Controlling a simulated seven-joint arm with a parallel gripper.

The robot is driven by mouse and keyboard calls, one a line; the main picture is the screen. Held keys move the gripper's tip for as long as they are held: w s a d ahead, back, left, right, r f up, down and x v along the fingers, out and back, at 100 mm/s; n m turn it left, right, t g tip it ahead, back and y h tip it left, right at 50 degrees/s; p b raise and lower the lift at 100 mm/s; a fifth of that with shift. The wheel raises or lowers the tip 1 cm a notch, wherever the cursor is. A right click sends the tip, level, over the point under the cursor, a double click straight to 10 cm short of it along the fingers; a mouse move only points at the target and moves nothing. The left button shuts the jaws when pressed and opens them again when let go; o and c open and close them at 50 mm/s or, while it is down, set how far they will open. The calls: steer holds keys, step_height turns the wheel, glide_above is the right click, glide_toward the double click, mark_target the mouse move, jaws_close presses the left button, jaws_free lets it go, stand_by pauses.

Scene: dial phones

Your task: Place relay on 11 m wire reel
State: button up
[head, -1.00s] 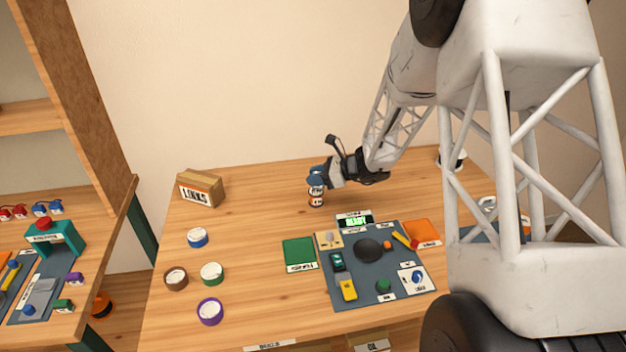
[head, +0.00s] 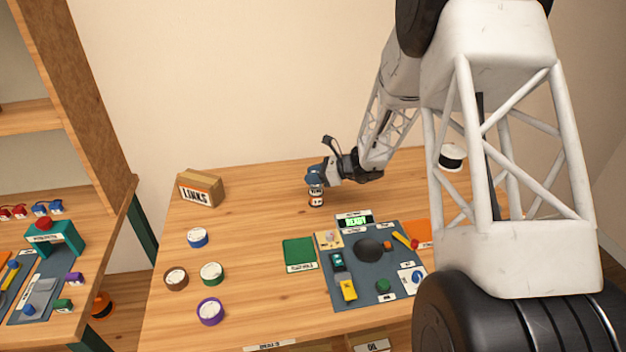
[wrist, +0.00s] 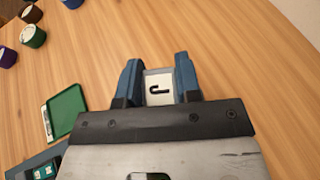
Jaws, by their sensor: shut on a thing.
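My gripper (head: 316,178) is at the back middle of the table. In the wrist view its blue fingers (wrist: 158,82) are shut on a white-faced block with a black mark (wrist: 159,88), seemingly the relay. In the head view, a labelled white-and-dark upright piece (head: 316,201) shows directly below the fingers, apparently on the table. I cannot read its label, nor tell whether it is a reel under the block or one piece with it. Blue (head: 197,237), green (head: 211,272), brown (head: 175,279) and purple (head: 210,312) reel-like rings stand at the left; no lengths are readable.
A LINKS box (head: 200,188) stands back left. A dark panel (head: 350,268) with several small parts and a green display lies front right of my gripper, beside a green mat (head: 299,254). A black-and-white reel (head: 452,157) is at the back right. The table's middle left is clear.

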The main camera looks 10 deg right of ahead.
steer(key=shift+f, duration=0.75)
steer(key=shift+f, duration=0.1)
steer(key=o, duration=1)
steer(key=shift+c, duration=0.2)
steer(key=v, duration=1.2)
steer(key=shift+s, duration=0.1)
